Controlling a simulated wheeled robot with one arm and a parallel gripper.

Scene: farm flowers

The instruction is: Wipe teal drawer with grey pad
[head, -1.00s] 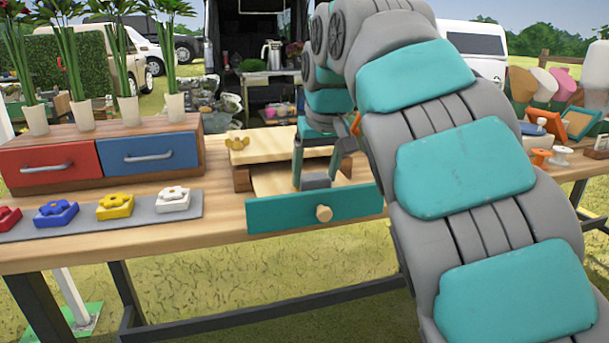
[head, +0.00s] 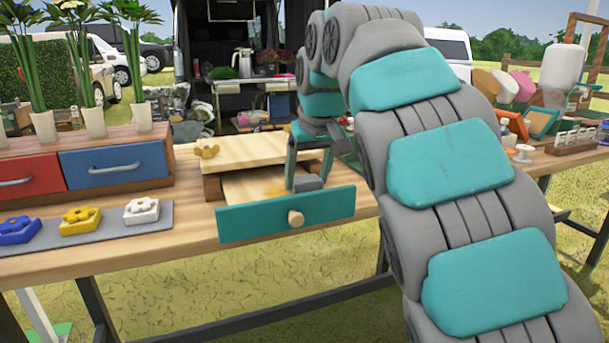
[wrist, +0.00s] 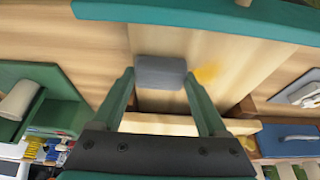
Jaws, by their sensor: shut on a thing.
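The teal drawer (head: 250,217) is pulled open, with a round wooden knob on its teal front and a pale wooden floor. A yellow stain (wrist: 207,73) lies on the drawer floor; in the head view it shows faintly, left of the pad. My gripper (head: 306,172) reaches down into the drawer, shut on the grey pad (wrist: 160,71). The pad (head: 308,183) is low against the drawer floor, right of the stain in the head view; exact contact cannot be told. In the wrist view the teal front (wrist: 190,14) runs along the top.
A chest with a red drawer (head: 28,180) and a blue drawer (head: 115,166) stands at left, with potted flowers on top. Flower-shaped pieces lie on a grey mat (head: 108,222). Frames and small items stand at right.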

